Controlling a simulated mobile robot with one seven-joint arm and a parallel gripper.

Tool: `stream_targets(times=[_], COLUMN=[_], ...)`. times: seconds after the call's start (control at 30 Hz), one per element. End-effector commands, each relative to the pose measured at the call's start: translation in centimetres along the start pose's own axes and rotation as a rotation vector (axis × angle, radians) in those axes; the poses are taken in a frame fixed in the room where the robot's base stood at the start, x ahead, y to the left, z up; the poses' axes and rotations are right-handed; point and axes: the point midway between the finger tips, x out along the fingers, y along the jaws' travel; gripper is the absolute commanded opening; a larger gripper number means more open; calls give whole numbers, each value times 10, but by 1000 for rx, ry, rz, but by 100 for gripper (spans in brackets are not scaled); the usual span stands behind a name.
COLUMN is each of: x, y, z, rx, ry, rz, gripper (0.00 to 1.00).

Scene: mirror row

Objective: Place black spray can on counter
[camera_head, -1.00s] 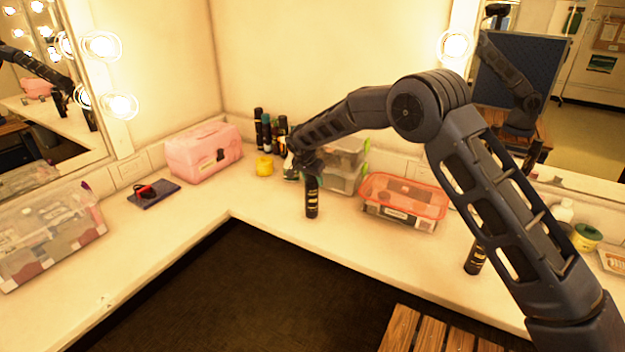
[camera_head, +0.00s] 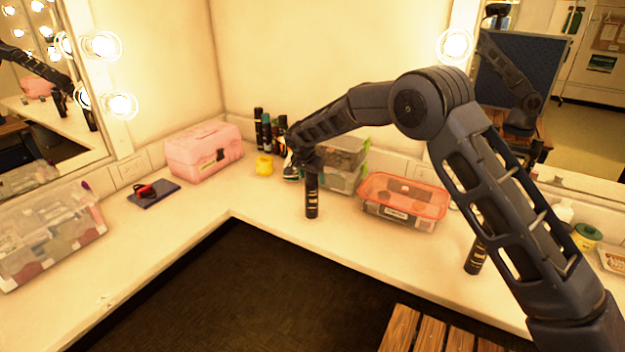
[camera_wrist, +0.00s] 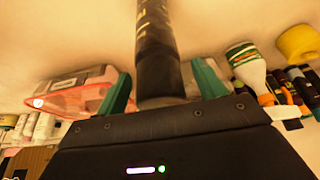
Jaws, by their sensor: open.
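A black spray can (camera_head: 312,197) with pale lettering stands upright on the white counter (camera_head: 265,203), near its inner corner. My gripper (camera_head: 309,163) is at the can's upper end. In the wrist view, the can (camera_wrist: 158,55) lies between the two green fingertips of my gripper (camera_wrist: 163,85). The fingers are open, with a visible gap on each side of the can. A second black can (camera_head: 476,256) stands farther right on the counter, partly behind my arm.
A red-rimmed clear box (camera_head: 403,202) stands right of the can, with stacked clear containers (camera_head: 345,165) behind. Several bottles (camera_head: 267,132), a yellow item (camera_head: 264,166) and a pink case (camera_head: 204,150) stand to the left.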

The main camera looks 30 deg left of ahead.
Motion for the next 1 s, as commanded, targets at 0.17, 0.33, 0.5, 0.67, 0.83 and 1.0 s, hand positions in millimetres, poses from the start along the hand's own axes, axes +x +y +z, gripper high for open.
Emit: stream_targets(times=[0.17, 0.33, 0.5, 0.67, 0.83, 1.0], x=[-36, -68, -91, -102, -105, -106], y=[0, 0, 0, 0, 0, 3], z=[-1, 0, 0, 0, 0, -4], rx=[0, 0, 0, 1, 0, 2], ry=[1, 0, 0, 0, 0, -1], rz=[-3, -2, 0, 0, 0, 0], gripper=[70, 70, 70, 70, 70, 70])
